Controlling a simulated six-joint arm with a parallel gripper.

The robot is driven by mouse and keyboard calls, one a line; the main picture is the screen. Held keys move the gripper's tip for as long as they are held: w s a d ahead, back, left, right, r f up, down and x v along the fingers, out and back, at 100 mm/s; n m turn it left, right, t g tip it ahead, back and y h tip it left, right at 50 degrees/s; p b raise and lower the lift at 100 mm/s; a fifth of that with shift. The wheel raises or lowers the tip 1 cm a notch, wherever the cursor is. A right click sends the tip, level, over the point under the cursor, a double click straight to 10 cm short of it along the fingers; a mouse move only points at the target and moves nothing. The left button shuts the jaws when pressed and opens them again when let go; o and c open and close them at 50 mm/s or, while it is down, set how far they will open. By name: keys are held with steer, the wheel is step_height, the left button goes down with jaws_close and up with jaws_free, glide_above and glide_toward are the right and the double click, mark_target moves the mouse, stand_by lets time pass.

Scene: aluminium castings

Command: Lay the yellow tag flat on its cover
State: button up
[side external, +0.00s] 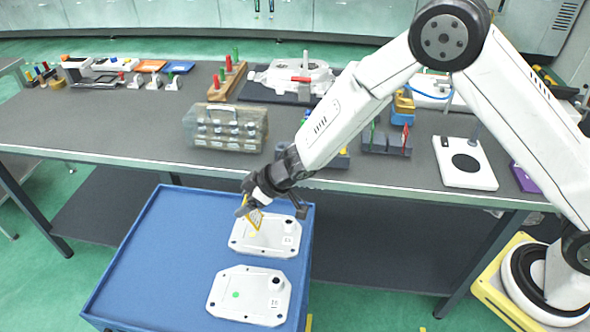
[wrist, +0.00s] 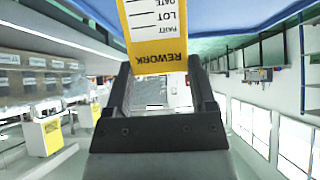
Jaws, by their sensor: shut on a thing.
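The yellow tag (side external: 255,218) is in my gripper (side external: 249,204), tilted above the far white cover (side external: 278,245) on the blue cart. In the wrist view the tag (wrist: 154,50) reads REWORK upside down, with a white part bearing LOT and DATE. Its yellow end lies between the fingertips of my gripper (wrist: 160,70). The far cover has a round dark-topped port on its right and a faint yellowish mark on its left. Whether the tag's lower end touches the cover cannot be told. A second white cover (side external: 252,308) with a green dot lies nearer the camera.
The blue cart top (side external: 165,265) is clear on its left. The grey workbench (side external: 95,125) stands behind it, with a clear case (side external: 225,128) near its front edge. A white plate with a black disc (side external: 465,180) lies at the bench's right.

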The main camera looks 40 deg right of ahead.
steer(key=shift+f, duration=1.75)
steer(key=o, duration=1.1)
steer(key=shift+v, duration=3.9)
steer(key=shift+d, duration=0.15)
